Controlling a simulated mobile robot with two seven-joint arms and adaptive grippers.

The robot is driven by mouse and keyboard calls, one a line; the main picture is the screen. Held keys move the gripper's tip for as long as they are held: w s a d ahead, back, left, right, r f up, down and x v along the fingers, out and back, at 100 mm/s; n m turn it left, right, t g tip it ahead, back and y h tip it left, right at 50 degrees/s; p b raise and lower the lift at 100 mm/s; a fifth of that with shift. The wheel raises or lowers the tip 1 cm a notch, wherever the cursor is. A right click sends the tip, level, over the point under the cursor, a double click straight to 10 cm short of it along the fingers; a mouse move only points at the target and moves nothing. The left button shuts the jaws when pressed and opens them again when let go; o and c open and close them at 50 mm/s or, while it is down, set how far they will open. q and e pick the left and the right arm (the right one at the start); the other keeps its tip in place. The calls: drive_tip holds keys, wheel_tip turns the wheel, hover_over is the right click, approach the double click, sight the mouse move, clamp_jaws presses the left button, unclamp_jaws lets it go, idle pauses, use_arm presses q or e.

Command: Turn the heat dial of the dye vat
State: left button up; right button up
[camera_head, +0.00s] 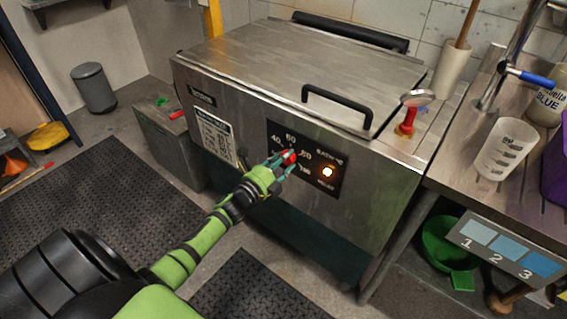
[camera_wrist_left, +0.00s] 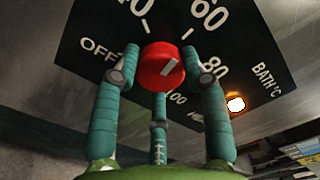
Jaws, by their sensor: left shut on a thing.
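The dye vat (camera_head: 235,110) is a large steel box with a lid and a black handle. Its black dial panel (camera_head: 330,185) is on the front face, marked OFF, 40, 60, 80 and 100. The red heat dial (camera_wrist_left: 161,68) sits in the middle of these marks. My right gripper is not in view.
An orange lamp (camera_head: 327,172) glows on the panel, right of the dial. A red-based magnifier (camera_head: 406,122) stands on the vat's right edge. A steel bench (camera_head: 480,178) with a measuring beaker (camera_head: 505,150) is at the right. Dark mats (camera_head: 90,195) cover the floor.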

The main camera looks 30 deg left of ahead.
use_arm(q)
drive_tip(key=shift+m, duration=0.7)
drive_tip(key=shift+r+b, duration=0.1)
drive_tip(key=shift+b, duration=0.2)
drive_tip(key=o, duration=1.2)
drive_tip(key=shift+c, duration=0.2)
drive_tip(key=s, duration=1.2)
drive_tip(key=shift+a, duration=0.4)
